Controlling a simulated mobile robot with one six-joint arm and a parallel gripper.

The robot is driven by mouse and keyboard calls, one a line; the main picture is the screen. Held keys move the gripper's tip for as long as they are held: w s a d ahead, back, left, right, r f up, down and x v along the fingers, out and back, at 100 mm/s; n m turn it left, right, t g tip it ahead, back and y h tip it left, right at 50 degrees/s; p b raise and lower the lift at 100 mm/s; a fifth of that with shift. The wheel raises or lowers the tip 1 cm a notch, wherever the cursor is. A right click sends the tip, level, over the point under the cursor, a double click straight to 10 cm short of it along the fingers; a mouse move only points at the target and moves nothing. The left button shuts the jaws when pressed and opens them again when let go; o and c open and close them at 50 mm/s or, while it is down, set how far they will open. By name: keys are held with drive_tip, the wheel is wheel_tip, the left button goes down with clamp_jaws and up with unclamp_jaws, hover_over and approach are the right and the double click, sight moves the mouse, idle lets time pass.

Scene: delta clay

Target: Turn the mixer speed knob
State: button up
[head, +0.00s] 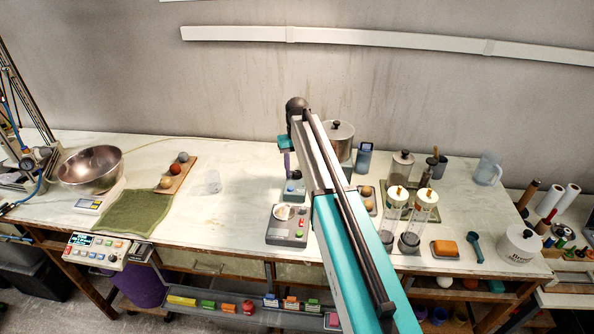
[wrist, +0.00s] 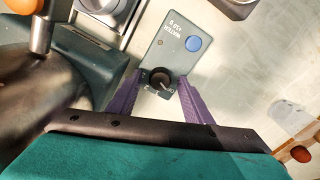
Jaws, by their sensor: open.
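A dark round knob (wrist: 160,79) with a light pointer line sits on a grey-blue control box (wrist: 155,48), which has a blue button and lettering reading WATER. The box also shows in the head view (head: 293,187), beneath my gripper. My gripper (wrist: 159,78) is open, with its purple fingers on either side of the knob. I cannot tell whether the fingertips touch it. In the head view a purple finger of my gripper (head: 287,165) points down just above the box, and the knob is hard to make out there.
A grey device with a round plate (head: 288,222) stands in front of the box. In the wrist view a dark green body with a shiny metal part (wrist: 40,100) is close on the left. A metal pot (head: 341,138) and clear cylinders (head: 395,212) stand to the right.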

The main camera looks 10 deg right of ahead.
drive_tip(key=c, duration=1.1)
drive_tip(key=shift+o, duration=0.2)
